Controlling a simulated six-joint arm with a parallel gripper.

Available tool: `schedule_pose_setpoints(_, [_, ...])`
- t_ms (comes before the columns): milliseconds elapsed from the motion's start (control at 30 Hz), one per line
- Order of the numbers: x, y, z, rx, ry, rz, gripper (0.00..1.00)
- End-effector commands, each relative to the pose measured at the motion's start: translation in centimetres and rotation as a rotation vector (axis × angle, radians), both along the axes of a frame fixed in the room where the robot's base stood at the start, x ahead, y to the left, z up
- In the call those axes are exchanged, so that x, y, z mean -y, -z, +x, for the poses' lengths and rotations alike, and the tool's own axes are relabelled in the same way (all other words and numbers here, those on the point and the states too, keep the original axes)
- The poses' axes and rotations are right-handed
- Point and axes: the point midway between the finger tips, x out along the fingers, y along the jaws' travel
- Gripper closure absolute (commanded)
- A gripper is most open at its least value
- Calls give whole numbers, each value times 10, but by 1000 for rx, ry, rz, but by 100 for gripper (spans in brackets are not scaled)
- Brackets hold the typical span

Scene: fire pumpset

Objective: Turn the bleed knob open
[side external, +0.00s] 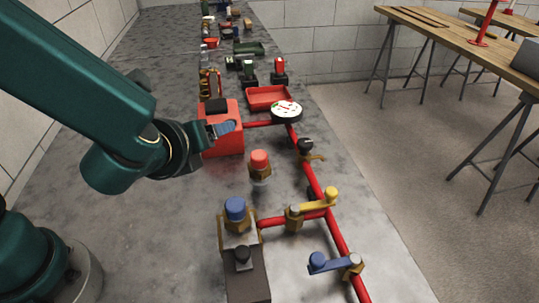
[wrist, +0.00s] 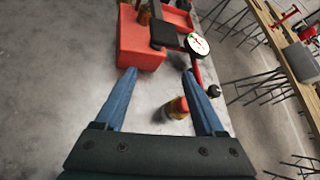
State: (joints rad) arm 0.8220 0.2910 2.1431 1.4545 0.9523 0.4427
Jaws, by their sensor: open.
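My gripper (side external: 218,129) is open and empty, with its blue fingers just in front of a red box (side external: 225,146). Several knobs stand nearby, and I cannot tell which is the bleed knob. An orange-red cap on a brass body (side external: 260,162) stands right of and nearer than the gripper; it also shows beside the right finger in the wrist view (wrist: 178,106). A small black knob (side external: 305,145) sits on the red pipe. A blue knob on brass (side external: 235,209) stands nearer the camera.
A red pipe (side external: 312,180) runs along the right side, with a white-faced gauge (side external: 286,110), a yellow lever (side external: 320,200) and a blue lever (side external: 330,262). A red tray (side external: 268,98) and small items lie behind. The grey table (side external: 150,230) is clear at left.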

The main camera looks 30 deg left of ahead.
Motion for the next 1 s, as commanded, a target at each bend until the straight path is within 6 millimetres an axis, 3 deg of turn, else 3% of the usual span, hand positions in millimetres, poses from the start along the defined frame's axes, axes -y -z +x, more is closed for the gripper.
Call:
schedule_pose_setpoints(33, [24, 6, 6, 1, 129, 92, 29])
schedule_pose_setpoints(100, [52, 11, 13, 16, 284, 198, 29])
schedule_pose_setpoints(200, [84, 18, 17, 38, 445, 306, 29])
schedule_pose_setpoints(300, [102, 22, 17, 54, 536, 366, 29])
schedule_pose_setpoints(567, [108, 31, 37, 59, 561, 386, 29])
schedule_pose_setpoints(1000, [107, 61, 110, 60, 560, 382, 29])
